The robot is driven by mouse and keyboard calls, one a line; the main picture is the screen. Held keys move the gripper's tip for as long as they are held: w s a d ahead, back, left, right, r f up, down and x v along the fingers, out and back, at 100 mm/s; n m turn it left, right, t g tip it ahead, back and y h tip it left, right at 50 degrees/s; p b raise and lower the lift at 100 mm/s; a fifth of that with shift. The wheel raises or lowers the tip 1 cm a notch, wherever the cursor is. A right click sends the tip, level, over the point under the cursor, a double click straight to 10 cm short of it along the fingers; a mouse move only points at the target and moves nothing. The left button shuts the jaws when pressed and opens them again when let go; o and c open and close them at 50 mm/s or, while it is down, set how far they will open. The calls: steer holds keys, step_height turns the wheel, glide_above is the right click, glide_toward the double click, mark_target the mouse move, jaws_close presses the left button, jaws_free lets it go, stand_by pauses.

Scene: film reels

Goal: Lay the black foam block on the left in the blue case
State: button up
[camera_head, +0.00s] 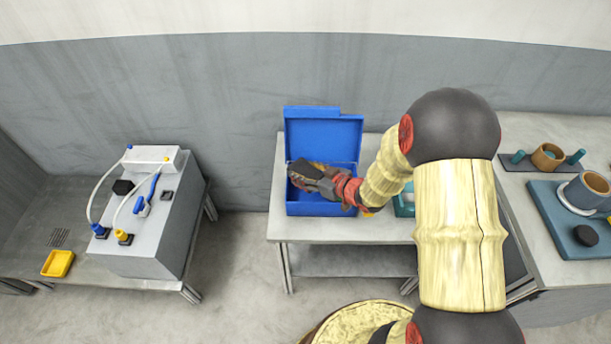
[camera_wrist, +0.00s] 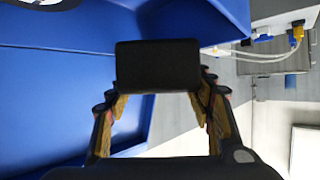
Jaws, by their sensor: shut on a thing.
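The blue case (camera_head: 320,206) stands open on the middle table, its lid raised at the back. My gripper (camera_head: 312,176) reaches over the case from the right and is shut on the black foam block (camera_head: 302,171). In the head view the block shows over the left part of the case. In the wrist view the block (camera_wrist: 158,66) sits between both fingers, with the blue case (camera_wrist: 50,70) behind it and to the left. I cannot tell whether the block touches the case. My gripper and arm hide part of the case's inside.
A grey machine (camera_head: 150,225) with tubes stands on the left bench, next to a yellow tray (camera_head: 57,264). A teal container (camera_head: 404,207) is partly hidden behind my arm. The right bench holds a teal board (camera_head: 550,215) with cups. Floor shows between the left and middle tables.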

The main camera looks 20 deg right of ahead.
steer(key=shift+f, duration=0.25)
steer(key=shift+f, duration=0.3)
steer(key=o, duration=0.9)
steer(key=shift+r, duration=0.15)
